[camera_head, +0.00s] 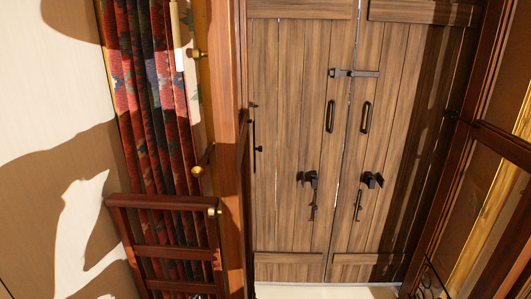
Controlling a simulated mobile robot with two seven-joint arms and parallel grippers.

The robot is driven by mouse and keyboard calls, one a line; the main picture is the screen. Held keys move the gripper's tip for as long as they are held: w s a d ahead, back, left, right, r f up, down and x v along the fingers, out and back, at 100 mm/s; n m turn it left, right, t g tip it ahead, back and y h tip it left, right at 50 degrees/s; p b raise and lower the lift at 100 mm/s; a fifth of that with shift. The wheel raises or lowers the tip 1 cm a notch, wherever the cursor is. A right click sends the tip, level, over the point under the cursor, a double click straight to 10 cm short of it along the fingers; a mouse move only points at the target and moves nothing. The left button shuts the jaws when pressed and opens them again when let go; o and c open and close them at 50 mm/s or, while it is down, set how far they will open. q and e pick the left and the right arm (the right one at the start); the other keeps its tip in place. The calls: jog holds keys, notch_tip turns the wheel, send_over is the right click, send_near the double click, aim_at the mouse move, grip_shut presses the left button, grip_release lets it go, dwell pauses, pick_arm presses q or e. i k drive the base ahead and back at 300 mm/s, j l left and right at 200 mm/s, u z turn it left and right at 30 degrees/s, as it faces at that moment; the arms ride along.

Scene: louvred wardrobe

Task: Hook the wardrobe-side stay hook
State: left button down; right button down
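Neither of my grippers shows in the head view. A double door of brown vertical planks (291,80) fills the middle and looks shut. It carries a black bolt (353,73) across the seam, two upright black handles (330,116) and dark latches (307,178) lower down. A thin black rod (254,132) runs along the plank door's left edge. A reddish-brown wooden post (229,130) stands left of it. I cannot tell which small fitting is the wardrobe-side stay hook.
A red and dark patterned curtain (150,90) hangs at the left, beside brass knobs (198,171). A slatted reddish wooden frame (160,202) stands below it. Dark-framed panels (500,145) line the right side. Black curled ironwork (428,283) shows at the bottom right.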

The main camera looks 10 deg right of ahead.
aim_at(260, 148)
jog(key=i+l+u, duration=0.1)
jog(key=l, duration=0.2)
jog(key=i+l+u, duration=0.25)
jog(key=l, duration=0.3)
jog(key=i+l+u, duration=0.25)
jog(key=i+l, duration=0.4)
jog(key=i, duration=0.1)
